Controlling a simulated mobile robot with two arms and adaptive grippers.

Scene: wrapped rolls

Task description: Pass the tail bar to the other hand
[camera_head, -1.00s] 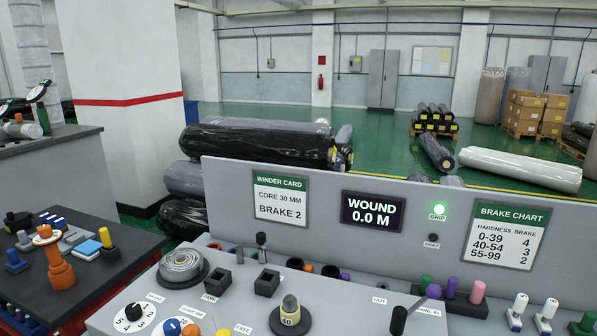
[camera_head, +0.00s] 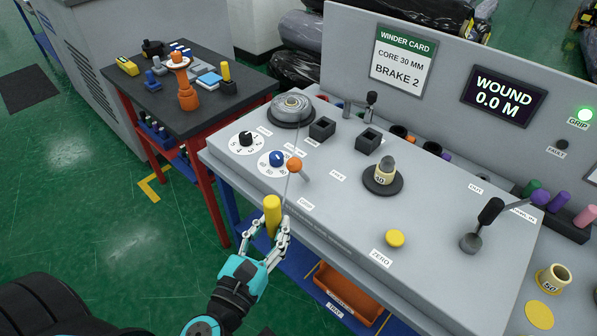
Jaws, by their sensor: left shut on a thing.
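My left gripper (camera_head: 273,228) is shut on an upright yellow bar (camera_head: 272,207), in front of the front edge of the grey machine top (camera_head: 330,215). The bar's lower part is hidden between the fingers. A thin pale line rises from near the bar toward an orange ball-topped lever (camera_head: 294,165); I cannot tell whether it is film or part of the lever. My right gripper is not in view.
A wound roll (camera_head: 291,108) sits at the machine's back left. A core marked 40 (camera_head: 384,174), a yellow button (camera_head: 395,238) and a black-handled lever (camera_head: 484,222) stand on the top. A dark side table (camera_head: 150,100) holds several small items.

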